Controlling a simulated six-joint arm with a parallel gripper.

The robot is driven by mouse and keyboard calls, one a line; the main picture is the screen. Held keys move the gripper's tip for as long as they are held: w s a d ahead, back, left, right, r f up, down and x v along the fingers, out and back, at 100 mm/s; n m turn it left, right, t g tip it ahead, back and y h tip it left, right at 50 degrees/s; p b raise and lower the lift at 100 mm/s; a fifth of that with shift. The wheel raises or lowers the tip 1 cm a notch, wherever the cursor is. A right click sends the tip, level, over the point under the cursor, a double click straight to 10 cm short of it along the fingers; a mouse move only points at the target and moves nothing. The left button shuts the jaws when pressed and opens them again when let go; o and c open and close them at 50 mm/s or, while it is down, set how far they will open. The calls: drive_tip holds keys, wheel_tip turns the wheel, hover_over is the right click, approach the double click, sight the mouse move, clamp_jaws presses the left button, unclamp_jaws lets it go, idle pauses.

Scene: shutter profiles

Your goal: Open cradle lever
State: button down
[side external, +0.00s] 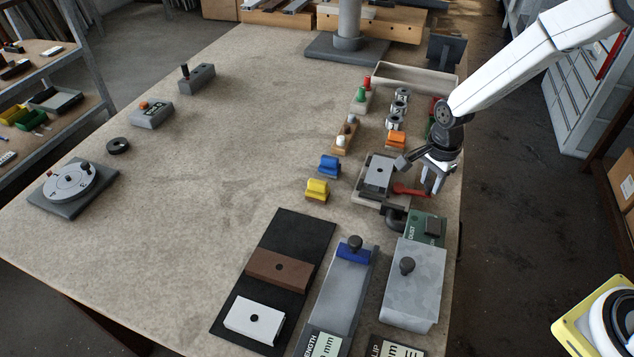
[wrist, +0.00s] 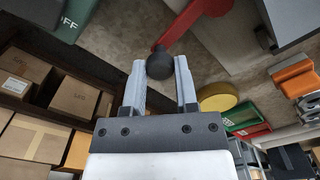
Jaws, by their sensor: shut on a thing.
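The cradle (side external: 366,198) is a pale block with a grey plate (side external: 378,172) on top, near the right edge of the table. Its red lever (side external: 408,190) sticks out to the right, towards my gripper (side external: 434,188). In the wrist view the red lever (wrist: 190,25) ends in a black round knob (wrist: 159,64). My gripper (wrist: 160,80) is shut on this knob, with one finger on each side.
A green panel (side external: 427,226) and a grey block with a black knob (side external: 413,290) stand in front of the cradle. Yellow (side external: 317,190) and blue (side external: 329,167) pieces lie to its left. Orange and metal parts (side external: 396,138) stand behind. The table's middle is clear.

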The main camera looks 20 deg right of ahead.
drive_tip(key=shift+s+a+m, duration=0.3)
drive_tip(key=shift+s+m, duration=0.05)
drive_tip(key=shift+m, duration=0.35)
drive_tip(key=shift+c, duration=1.9)
unclamp_jaws()
drive_tip(key=shift+r, duration=3.9)
drive_tip(key=s+d+r+n+t, duration=0.1)
drive_tip(key=s+n+t, duration=0.1)
drive_tip(key=s+n, duration=1.1)
drive_tip(key=n, duration=0.5)
drive_tip(key=shift+s+r+t, duration=0.3)
drive_tip(key=shift+s, duration=0.1)
